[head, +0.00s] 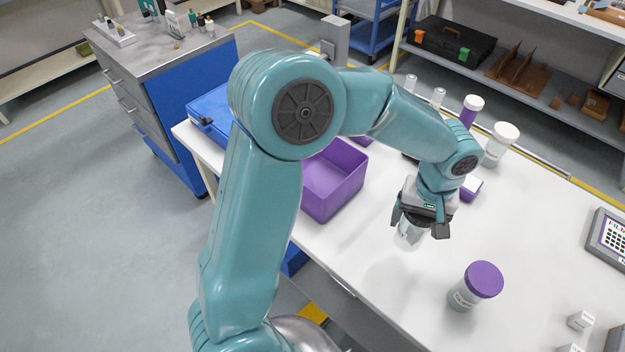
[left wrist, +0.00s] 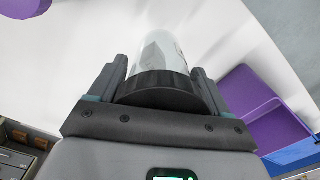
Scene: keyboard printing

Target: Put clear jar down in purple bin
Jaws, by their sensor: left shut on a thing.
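My left gripper (head: 421,212) is shut on the clear jar (head: 408,238), which hangs upright below the fingers over the white table. In the left wrist view the jar (left wrist: 165,45) shows its clear body and black lid, with the gripper's fingers (left wrist: 160,85) on both sides of the lid. The purple bin (head: 338,196) stands on the table left of the jar, partly hidden by my arm; its visible inside looks empty. The bin (left wrist: 250,92) also shows at the right of the left wrist view, apart from the jar. My right gripper is not in view.
A jar with a purple lid (head: 478,285) stands in front of the held jar. A white-lidded jar (head: 500,143) and a purple tube (head: 470,110) stand behind. A keypad device (head: 609,238) lies at the right.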

